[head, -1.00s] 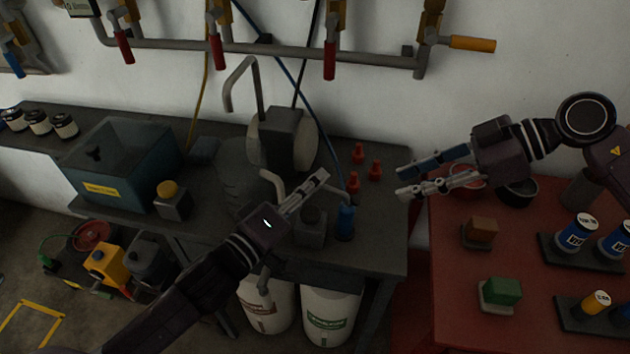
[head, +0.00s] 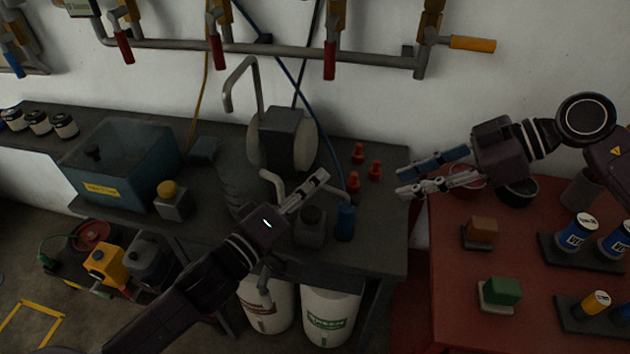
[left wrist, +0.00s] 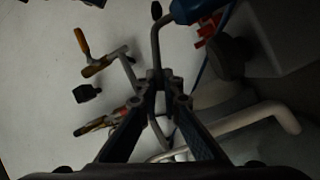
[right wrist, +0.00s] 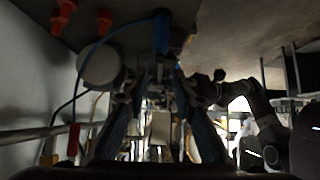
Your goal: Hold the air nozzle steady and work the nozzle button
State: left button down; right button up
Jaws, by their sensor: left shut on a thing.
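The air nozzle (head: 345,221) has a blue body with a thin pale bent tube. A blue hose runs up the wall behind it. My left gripper (head: 322,177) is shut on the bent tube; the blue body sits below and right of the fingertips. In the left wrist view the nozzle's blue body (left wrist: 197,9) is at the top and its tube runs to the fingertips (left wrist: 172,88). My right gripper (head: 402,181) is open and empty, to the right of the nozzle and apart from it. The right wrist view shows the nozzle (right wrist: 161,32) beyond its spread fingers. I cannot make out the button.
Several red cones (head: 375,171) stand on the dark bench behind the nozzle. A rounded grey machine (head: 283,135) is at the back. A blue-grey tub (head: 150,170) is at left. The red table (head: 450,290) at right carries blocks and cans. Pipes with red handles (head: 329,60) cross the wall.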

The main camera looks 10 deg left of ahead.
grip_shut()
dwell(1.1)
